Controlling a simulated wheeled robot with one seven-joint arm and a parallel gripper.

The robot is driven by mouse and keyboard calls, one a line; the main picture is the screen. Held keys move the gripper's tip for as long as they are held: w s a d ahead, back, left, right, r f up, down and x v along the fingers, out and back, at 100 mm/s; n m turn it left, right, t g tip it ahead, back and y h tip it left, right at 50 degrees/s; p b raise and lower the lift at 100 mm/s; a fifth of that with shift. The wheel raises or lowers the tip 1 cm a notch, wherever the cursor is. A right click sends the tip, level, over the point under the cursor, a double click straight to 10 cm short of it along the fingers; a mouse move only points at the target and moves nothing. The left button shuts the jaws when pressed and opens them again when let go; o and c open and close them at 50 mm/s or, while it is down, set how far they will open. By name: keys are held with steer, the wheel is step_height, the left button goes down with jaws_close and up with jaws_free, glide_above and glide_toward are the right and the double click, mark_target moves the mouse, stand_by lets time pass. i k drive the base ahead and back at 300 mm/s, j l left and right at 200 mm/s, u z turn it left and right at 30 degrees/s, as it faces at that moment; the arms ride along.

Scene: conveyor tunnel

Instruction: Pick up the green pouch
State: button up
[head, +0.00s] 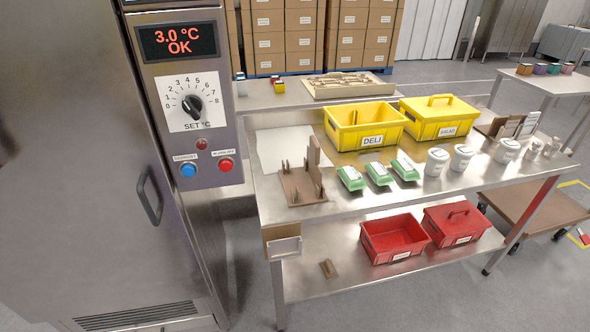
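Several small coloured packs stand in a row on the far table at the upper right. One of them looks green or teal, a small pack (554,69), but it is too small to tell whether it is a pouch. On the near steel table three green packages with white labels lie in a row: a left one (350,179), a middle one (378,173) and a right one (404,167). They look more like boxes or trays than pouches. My gripper is not in view.
The steel table (345,203) also bears yellow bins (366,142), white tubs (436,165) and a brown rack (300,190). Red bins (393,254) sit on its lower shelf. A tall metal cabinet (85,190) blocks the left. A low cart (530,205) stands at right.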

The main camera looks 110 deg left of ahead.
mark_target(349, 176)
steer(key=u, duration=2.95)
